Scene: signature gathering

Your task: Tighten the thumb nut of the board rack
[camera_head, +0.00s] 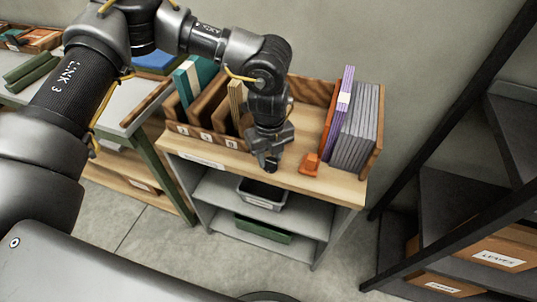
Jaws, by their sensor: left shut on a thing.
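The wooden board rack (379,165) stands along the back of the bench top, with grey boards (355,140) and a purple one upright at its right end. My left gripper (271,164) points down in front of the rack's middle, above the bench top. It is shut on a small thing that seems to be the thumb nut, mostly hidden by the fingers. An orange piece (309,164) lies on the bench top to the right of the gripper, apart from it. My right gripper is not in view.
Teal and white boards (186,80) stand in the rack's left slots. The bench (310,188) has lower shelves with a grey bin (262,194) and a green tray (263,230). A dark shelf unit with boxes (500,254) stands at right, another table (105,91) at left.

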